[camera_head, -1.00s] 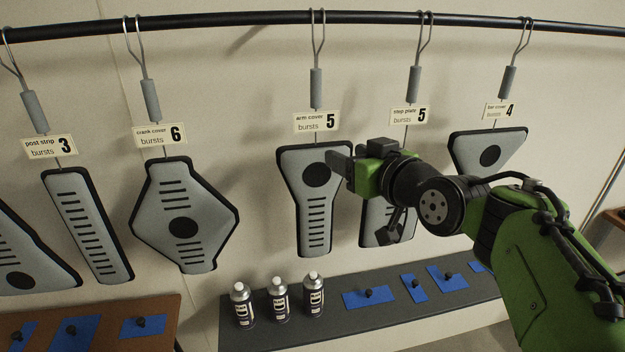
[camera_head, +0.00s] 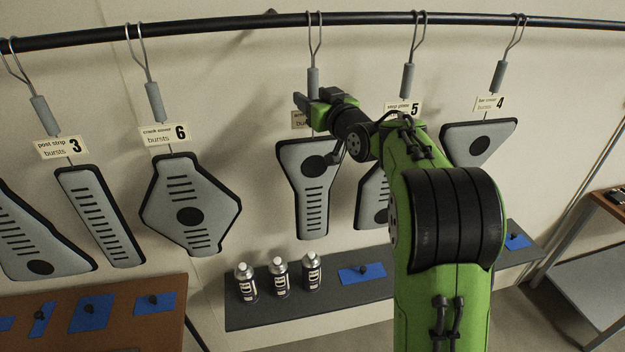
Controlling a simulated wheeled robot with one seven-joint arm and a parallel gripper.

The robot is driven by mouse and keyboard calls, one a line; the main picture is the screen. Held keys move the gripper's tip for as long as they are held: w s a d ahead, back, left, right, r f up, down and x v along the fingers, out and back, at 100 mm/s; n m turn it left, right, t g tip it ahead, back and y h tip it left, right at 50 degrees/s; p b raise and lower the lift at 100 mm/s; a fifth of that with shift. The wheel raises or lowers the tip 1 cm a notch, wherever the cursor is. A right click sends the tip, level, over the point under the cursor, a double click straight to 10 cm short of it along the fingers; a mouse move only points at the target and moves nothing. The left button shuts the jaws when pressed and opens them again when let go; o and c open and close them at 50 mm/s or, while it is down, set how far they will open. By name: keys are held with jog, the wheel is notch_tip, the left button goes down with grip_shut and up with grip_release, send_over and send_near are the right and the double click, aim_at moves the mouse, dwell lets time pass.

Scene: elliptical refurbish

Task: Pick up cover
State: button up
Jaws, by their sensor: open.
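Several grey covers with black edges hang from a rail on hooks with grey handles. The arm cover (camera_head: 313,202) hangs in the middle, and its tag is mostly hidden behind my gripper. My gripper (camera_head: 304,102) is open, at the grey handle (camera_head: 313,82) above the arm cover; I cannot tell whether the handle is between the fingers. The crank cover (camera_head: 190,206), tagged 6, hangs to the left. The bar cover (camera_head: 477,142), tagged 4, hangs to the right. The step plate (camera_head: 372,196) is partly hidden by my arm.
The black rail (camera_head: 230,27) runs across the top. Several spray cans (camera_head: 280,278) stand on a dark bench (camera_head: 330,308) below, with blue pads (camera_head: 362,272). A brown table (camera_head: 60,325) is at lower left. A post strip (camera_head: 98,215) hangs at left.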

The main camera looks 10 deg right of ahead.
jog(key=shift+w, duration=0.35)
jog(key=shift+s, duration=0.25)
jog(key=shift+c, duration=0.3)
jog(key=shift+s, duration=0.1)
jog(key=shift+c, duration=1.1)
grip_shut()
